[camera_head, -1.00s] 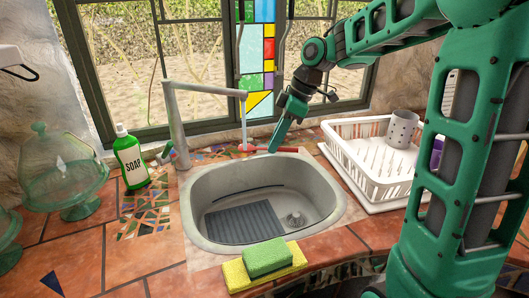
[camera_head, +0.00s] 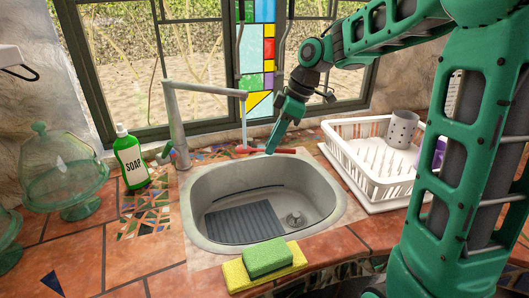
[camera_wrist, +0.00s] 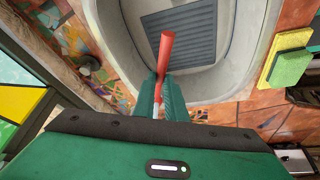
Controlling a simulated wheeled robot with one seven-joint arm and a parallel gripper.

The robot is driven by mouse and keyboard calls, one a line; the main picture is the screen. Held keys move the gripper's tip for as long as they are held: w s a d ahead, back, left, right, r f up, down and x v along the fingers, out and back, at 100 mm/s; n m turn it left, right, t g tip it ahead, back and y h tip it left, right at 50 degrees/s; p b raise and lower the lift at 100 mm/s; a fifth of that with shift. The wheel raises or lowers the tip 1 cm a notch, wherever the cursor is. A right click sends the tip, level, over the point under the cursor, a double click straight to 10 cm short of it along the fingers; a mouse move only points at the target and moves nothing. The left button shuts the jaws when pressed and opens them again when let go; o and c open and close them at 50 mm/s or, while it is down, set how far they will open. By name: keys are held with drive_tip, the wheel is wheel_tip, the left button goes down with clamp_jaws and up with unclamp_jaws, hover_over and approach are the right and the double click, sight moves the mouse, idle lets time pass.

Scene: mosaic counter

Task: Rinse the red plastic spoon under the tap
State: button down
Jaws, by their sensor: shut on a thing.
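The red spoon (camera_head: 285,150) lies roughly level above the back rim of the sink (camera_head: 190,222). The spoon's left end is beneath the tap (camera_head: 205,88), and a thin pale stream (camera_head: 243,122) runs from the spout down to that end. In the wrist view the red spoon (camera_wrist: 165,50) sticks out from between the green fingers of my gripper (camera_wrist: 160,92), with the basin beyond.
A green soap bottle (camera_head: 131,158) stands left of the sink. A green and yellow sponge (camera_head: 267,258) lies at the front rim. A white dish rack (camera_head: 372,188) with a metal cup (camera_head: 403,129) stands at the right. The window (camera_head: 205,60) is close behind the tap.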

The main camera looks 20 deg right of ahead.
drive_tip(key=s, duration=0.1)
drive_tip(key=s+d, duration=0.1)
drive_tip(key=s, duration=0.2)
drive_tip(key=shift+s+d, duration=0.1)
drive_tip(key=shift+d, duration=0.3)
drive_tip(key=shift+s, duration=0.1)
idle(0.7)
drive_tip(key=s+r, duration=0.1)
drive_tip(key=s+d+r, duration=0.1)
drive_tip(key=s+r, duration=0.1)
drive_tip(key=shift+s+d, duration=0.25)
drive_tip(key=shift+d, duration=0.05)
